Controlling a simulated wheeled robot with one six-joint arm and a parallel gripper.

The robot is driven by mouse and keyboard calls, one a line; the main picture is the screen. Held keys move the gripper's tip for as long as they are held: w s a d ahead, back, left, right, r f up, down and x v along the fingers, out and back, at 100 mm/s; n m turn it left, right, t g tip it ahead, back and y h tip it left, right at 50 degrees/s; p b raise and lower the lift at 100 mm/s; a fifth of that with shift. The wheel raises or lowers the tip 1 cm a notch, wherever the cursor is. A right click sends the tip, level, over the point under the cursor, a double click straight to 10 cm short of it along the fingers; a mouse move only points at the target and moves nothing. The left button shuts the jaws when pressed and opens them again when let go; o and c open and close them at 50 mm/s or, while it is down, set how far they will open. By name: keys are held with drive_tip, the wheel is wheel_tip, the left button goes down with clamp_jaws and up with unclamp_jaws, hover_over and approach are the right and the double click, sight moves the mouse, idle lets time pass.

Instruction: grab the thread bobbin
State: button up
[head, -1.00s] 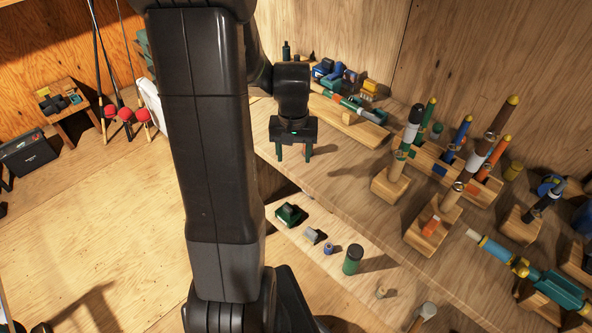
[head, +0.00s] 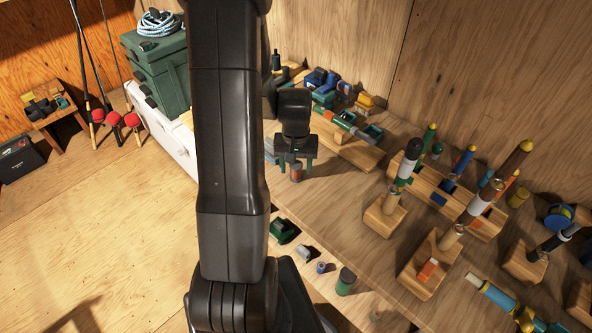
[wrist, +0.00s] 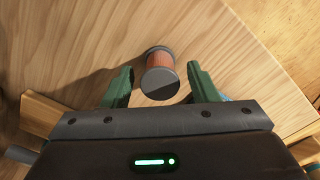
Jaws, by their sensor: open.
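The thread bobbin (wrist: 160,72), a reddish-brown spool with dark grey ends, stands on the wooden bench top in the wrist view. It lies between the two green fingertips of my gripper (wrist: 159,77), with a visible gap on each side. In the head view the bobbin (head: 296,171) shows just below and between the fingers of my gripper (head: 296,166). My gripper is open and holds nothing. How far the fingertips are above the bench is hard to tell.
Behind the gripper is a wooden rack (head: 345,148) with a rod part and small boxes. Several wooden stands with rod handles (head: 383,215) are to the right. Bare bench lies right of the gripper.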

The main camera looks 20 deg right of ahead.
drive_tip(key=shift+c, duration=0.4)
drive_tip(key=c, duration=0.9)
drive_tip(key=shift+o, duration=0.2)
drive_tip(key=shift+r, duration=0.1)
